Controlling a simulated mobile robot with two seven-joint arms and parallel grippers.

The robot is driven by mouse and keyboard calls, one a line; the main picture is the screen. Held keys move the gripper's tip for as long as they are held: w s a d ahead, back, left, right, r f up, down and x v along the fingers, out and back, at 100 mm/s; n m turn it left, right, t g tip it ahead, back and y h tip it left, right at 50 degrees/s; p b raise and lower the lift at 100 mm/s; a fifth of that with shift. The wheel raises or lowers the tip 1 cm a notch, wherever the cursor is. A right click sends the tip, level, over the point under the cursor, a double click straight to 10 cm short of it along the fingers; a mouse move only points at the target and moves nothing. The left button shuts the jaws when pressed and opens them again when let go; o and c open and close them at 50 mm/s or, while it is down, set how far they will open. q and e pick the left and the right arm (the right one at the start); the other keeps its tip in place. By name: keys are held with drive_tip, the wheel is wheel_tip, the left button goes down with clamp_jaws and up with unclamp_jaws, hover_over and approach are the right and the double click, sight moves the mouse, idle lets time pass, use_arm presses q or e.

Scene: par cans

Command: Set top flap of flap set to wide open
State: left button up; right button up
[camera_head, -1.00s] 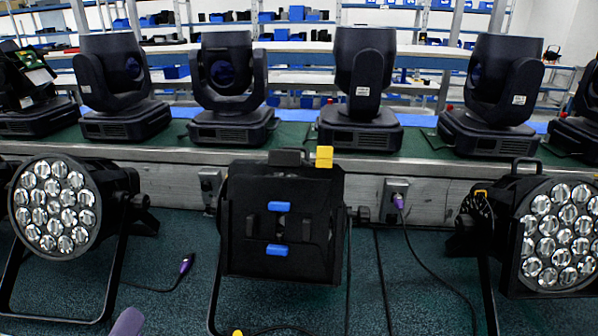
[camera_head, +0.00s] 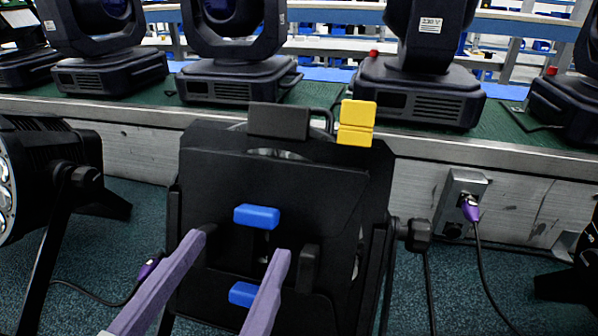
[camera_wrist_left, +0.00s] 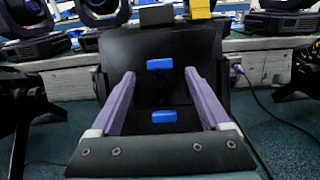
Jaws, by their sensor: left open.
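The flap set is on the front of a black par can (camera_head: 310,170) that stands on the floor in the middle of the head view. Its broad black flap plate (camera_head: 315,195) carries two blue pads, an upper one (camera_head: 257,216) and a lower one (camera_head: 244,293). A black tab (camera_head: 278,121) and a yellow tab (camera_head: 356,122) stick up at its top edge. My left gripper (camera_head: 243,243) is open, with its purple fingers pointing at the plate. In the left wrist view the fingers (camera_wrist_left: 160,75) stand on either side of the blue pads, with nothing between them. Contact cannot be told.
A metal-edged bench (camera_head: 130,120) with several moving-head lights runs behind the par can. Another par can (camera_head: 45,180) stands at the left. A purple-plugged cable (camera_head: 470,208) hangs from a wall box at the right. The teal floor (camera_head: 510,270) is partly clear.

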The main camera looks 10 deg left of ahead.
sight(252, 223)
use_arm(q)
drive_tip(key=shift+w, duration=2)
clamp_jaws()
